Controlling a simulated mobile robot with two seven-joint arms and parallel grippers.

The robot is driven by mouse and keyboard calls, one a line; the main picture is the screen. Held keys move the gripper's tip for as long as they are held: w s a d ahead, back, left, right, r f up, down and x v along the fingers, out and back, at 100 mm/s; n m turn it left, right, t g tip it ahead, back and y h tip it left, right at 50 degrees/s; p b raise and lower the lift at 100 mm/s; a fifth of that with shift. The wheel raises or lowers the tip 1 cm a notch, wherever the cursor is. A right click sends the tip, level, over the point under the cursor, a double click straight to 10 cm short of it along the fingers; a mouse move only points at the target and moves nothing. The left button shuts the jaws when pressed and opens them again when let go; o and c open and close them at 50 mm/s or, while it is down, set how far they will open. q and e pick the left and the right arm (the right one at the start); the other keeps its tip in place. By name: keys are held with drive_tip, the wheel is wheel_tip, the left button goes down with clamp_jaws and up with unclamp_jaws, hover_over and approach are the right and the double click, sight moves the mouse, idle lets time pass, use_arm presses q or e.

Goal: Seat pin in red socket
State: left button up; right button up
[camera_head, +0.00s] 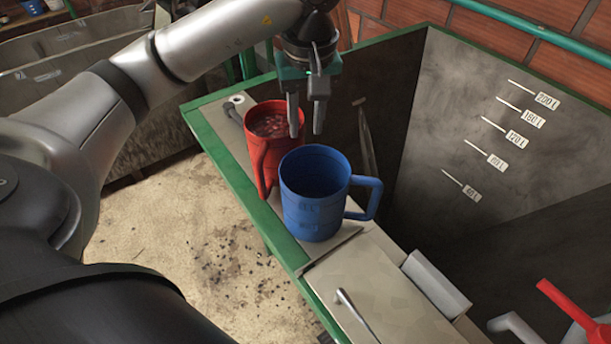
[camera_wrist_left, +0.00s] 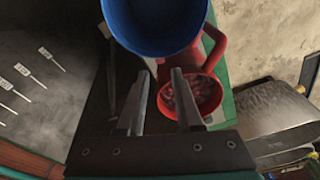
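My left gripper (camera_head: 306,130) points down beside the red jug (camera_head: 268,128) and behind the blue jug (camera_head: 314,195). Its fingers are apart with nothing between them, as the left wrist view also shows (camera_wrist_left: 160,75). The red jug holds dark red contents. A thin metal rod with a rounded end (camera_head: 350,308) lies on the pale ledge at the front. A grey piece with a round end (camera_head: 236,104) lies behind the red jug. I cannot tell which of these, if either, is the pin. No red socket can be made out. My right gripper is not in view.
The jugs stand on a narrow ledge with a green edge (camera_head: 230,165). Right of it is a deep dark tank with level marks (camera_head: 505,135). A grey block (camera_head: 436,285) lies on the ledge. A red bar (camera_head: 572,308) rises at the lower right.

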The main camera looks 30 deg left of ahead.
sight(306, 158)
use_arm(q)
drive_tip(key=f, duration=0.4)
drive_tip(key=shift+w+a+f, duration=0.15)
drive_tip(key=shift+a+f, duration=0.05)
drive_tip(key=shift+f, duration=0.05)
drive_tip(key=shift+d+f+p, duration=0.1)
drive_tip(key=shift+f+p, duration=0.3)
drive_tip(key=shift+f, duration=0.2)
wheel_tip(306, 158, down, 3)
drive_tip(key=shift+f+p, duration=0.1)
drive_tip(key=shift+p, duration=0.3)
drive_tip(key=shift+w+f, duration=0.1)
drive_tip(key=shift+f, duration=0.35)
clamp_jaws()
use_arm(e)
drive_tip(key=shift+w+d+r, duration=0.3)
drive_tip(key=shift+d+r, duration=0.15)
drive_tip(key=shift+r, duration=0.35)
